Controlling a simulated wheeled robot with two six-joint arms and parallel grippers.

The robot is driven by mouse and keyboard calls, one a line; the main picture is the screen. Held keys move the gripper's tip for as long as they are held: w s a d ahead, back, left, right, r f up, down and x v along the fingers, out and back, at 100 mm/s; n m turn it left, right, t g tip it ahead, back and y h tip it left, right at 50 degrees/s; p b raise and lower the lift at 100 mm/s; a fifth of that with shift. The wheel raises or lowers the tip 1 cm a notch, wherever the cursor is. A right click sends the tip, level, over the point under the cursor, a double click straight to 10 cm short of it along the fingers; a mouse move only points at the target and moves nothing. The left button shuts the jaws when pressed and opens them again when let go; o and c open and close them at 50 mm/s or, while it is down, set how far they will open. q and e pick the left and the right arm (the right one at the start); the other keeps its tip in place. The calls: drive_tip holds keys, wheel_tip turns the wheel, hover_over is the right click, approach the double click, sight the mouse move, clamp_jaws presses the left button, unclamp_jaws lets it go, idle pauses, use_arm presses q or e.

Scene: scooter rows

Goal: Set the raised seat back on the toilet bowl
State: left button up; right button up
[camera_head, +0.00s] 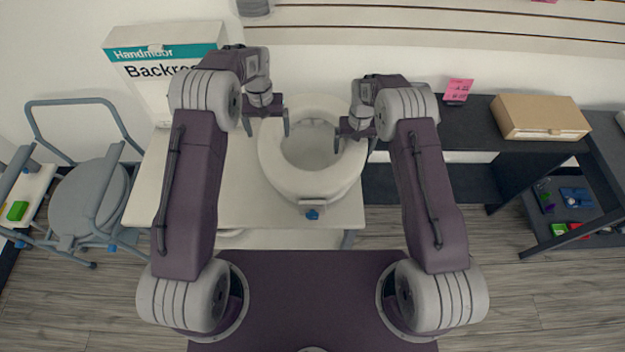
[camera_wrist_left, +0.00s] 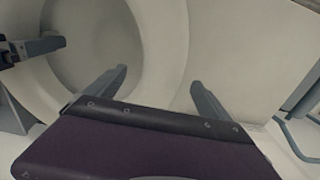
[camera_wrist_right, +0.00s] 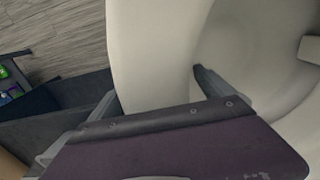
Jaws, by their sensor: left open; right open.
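The raised seat (camera_head: 312,184) is a thick white ring with a blue knob at its front, over a cream surface (camera_head: 240,200) in the head view. The toilet bowl cannot be told apart beneath it. My left gripper (camera_head: 267,127) is open at the ring's left side. In the left wrist view the rim (camera_wrist_left: 165,45) lies between its fingers (camera_wrist_left: 158,92). My right gripper (camera_head: 355,146) is open at the ring's right side. In the right wrist view the rim (camera_wrist_right: 150,50) lies between its fingers (camera_wrist_right: 155,90). Neither gripper visibly clamps the rim.
A "Backrest" box (camera_head: 150,55) stands behind at left. A grey commode chair (camera_head: 88,195) is at left. A dark counter (camera_head: 470,125) at right carries a cardboard box (camera_head: 540,115) and a pink card (camera_head: 457,90). Low shelves with small items (camera_head: 570,197) stand at far right.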

use_arm(q)
wheel_tip(320, 180, up, 6)
drive_tip(key=shift+f, duration=0.1)
use_arm(e)
wheel_tip(320, 180, up, 12)
idle(0.4)
idle(0.3)
